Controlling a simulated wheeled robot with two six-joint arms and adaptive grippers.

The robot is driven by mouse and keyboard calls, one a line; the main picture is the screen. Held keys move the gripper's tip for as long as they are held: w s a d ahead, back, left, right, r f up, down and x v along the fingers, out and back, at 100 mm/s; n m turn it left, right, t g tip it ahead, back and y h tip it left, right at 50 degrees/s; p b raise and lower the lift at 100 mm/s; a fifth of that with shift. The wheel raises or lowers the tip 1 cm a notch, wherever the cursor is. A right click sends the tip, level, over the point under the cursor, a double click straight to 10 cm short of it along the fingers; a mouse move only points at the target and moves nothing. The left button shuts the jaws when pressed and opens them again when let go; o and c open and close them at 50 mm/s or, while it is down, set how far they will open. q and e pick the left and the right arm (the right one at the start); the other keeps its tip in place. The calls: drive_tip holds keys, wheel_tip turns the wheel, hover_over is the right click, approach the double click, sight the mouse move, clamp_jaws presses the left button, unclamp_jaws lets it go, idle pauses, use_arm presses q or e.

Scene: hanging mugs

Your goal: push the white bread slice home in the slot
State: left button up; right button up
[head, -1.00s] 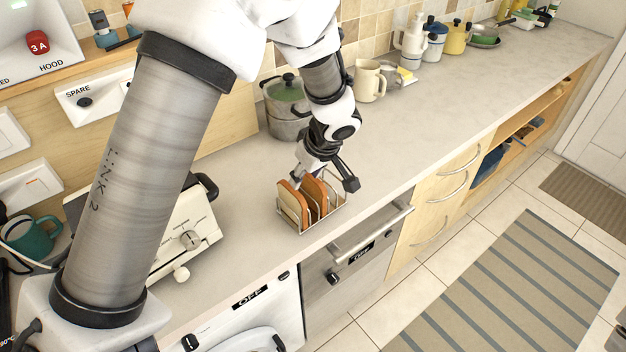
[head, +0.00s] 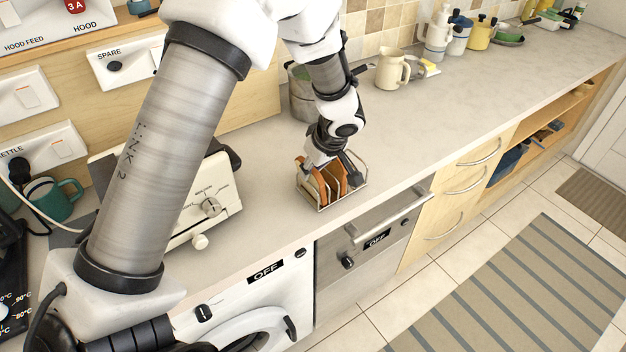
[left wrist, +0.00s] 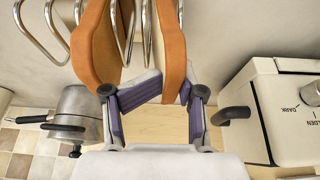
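A wire rack (head: 331,203) stands near the counter's front edge with brown-crusted bread slices upright in it. My left gripper (head: 335,172) is down at the rack from above and partly covers the slices. In the left wrist view its bent fingers (left wrist: 174,82) come in on both sides of the right-hand bread slice (left wrist: 172,45) and appear to touch it. Another slice (left wrist: 90,45) stands to the left, outside the fingers. The crumb faces are mostly turned away, so I cannot tell which slice is white by colour. My right gripper is not in view.
A cream toaster (head: 215,205) stands left of the rack, and a metal pot (head: 301,95) is behind it. A cream jug (head: 391,70) stands further back along the counter. The counter right of the rack is clear.

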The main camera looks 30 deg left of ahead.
use_arm(q)
drive_tip(key=shift+w+d+f, duration=0.1)
drive_tip(key=shift+w+f, duration=0.05)
drive_tip(key=shift+w, duration=0.05)
drive_tip(key=shift+c, duration=0.8)
drive_tip(key=shift+r+p, duration=0.3)
drive_tip(key=shift+r, duration=0.3)
clamp_jaws()
drive_tip(key=shift+r+p, duration=0.45)
drive_tip(key=shift+r, duration=1)
